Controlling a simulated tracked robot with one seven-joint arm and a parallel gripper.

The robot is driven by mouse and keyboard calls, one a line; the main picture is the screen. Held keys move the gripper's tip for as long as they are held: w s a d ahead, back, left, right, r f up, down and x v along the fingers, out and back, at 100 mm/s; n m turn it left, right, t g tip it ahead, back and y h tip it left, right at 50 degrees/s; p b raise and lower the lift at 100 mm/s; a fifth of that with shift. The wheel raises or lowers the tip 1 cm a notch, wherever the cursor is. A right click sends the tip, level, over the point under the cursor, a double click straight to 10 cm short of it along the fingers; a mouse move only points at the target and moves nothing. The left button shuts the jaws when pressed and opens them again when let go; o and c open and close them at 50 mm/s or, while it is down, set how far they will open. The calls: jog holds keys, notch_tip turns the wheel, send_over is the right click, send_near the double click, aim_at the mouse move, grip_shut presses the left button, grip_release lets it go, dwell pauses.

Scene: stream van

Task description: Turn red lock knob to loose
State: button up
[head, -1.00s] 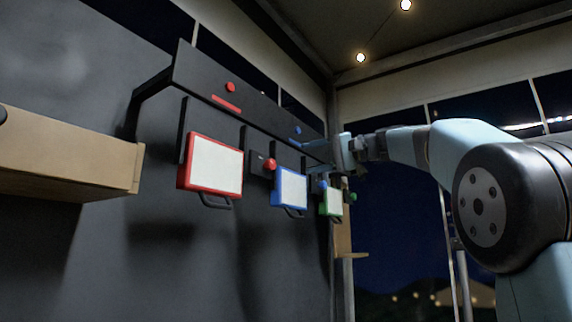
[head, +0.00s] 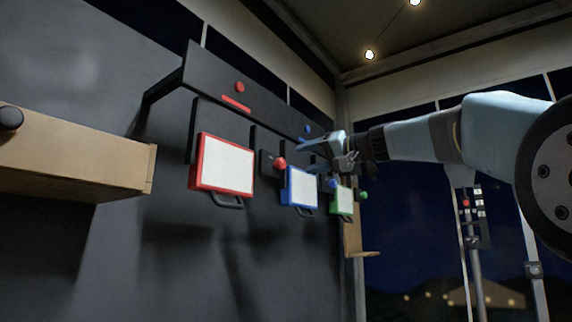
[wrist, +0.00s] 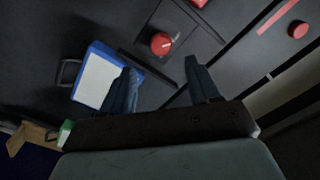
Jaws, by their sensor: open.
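The red lock knob (head: 280,163) sits on a dark block on the wall, just right of the red-framed panel (head: 227,165). In the wrist view the red knob (wrist: 161,43) shows a pale pointer line and lies ahead of my fingers, slightly left of the gap between them. The fingers also show in the wrist view (wrist: 163,80), apart from the knob. Any marking for loose is too small to read.
A blue knob (head: 333,183) and a green knob (head: 364,195) sit farther along the wall, by the green-framed panel (head: 343,203). A dark shelf board with a red button (head: 240,87) runs above. A wooden box (head: 75,155) juts out at left.

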aim_at(284, 163)
jog(key=x, duration=0.8)
jog(key=shift+w+a, duration=0.15)
